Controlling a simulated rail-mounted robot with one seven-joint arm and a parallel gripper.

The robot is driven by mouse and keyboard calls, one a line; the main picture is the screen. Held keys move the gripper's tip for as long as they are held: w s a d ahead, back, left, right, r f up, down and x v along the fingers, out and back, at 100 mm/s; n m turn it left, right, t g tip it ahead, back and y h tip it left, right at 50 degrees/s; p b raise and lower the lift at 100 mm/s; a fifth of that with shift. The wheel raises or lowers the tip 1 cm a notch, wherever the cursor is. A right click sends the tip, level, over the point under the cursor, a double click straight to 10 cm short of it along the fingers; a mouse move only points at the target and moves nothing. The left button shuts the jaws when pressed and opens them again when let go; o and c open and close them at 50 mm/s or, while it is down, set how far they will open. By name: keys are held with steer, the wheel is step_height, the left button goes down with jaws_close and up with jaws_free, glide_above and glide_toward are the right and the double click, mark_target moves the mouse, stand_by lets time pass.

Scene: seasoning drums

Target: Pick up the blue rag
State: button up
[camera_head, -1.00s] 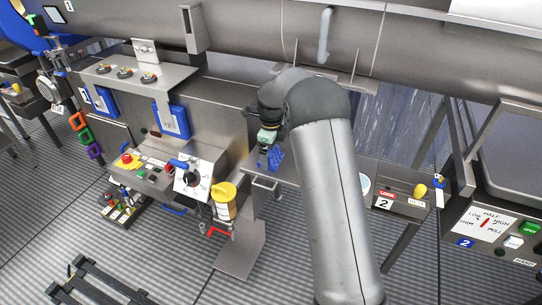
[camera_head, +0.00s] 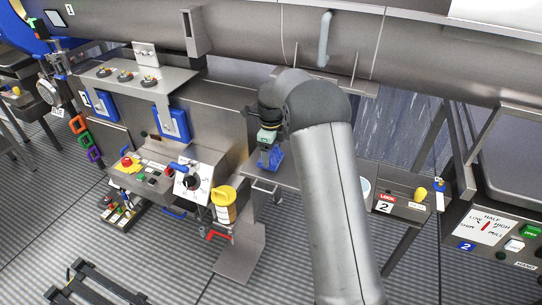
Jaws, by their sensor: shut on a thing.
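The blue rag (camera_head: 276,160) is at a small metal shelf (camera_head: 285,181) near the middle of the view, directly below my gripper (camera_head: 270,147). My gripper points down and is shut on the rag. The fingertips are small and partly hidden by the rag and the wrist. I cannot tell whether the rag still touches the shelf.
A control panel (camera_head: 160,176) with buttons and a dial stands to the left. A yellow-lidded container (camera_head: 224,205) is in front of the shelf's left side. A box with a red lock label (camera_head: 402,201) stands to the right. A large steel drum (camera_head: 250,40) runs across the back.

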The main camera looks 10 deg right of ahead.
steer(key=s+r+b, duration=0.3)
steer(key=s+r, duration=0.8)
steer(key=s, duration=0.3)
steer(key=shift+r, duration=0.2)
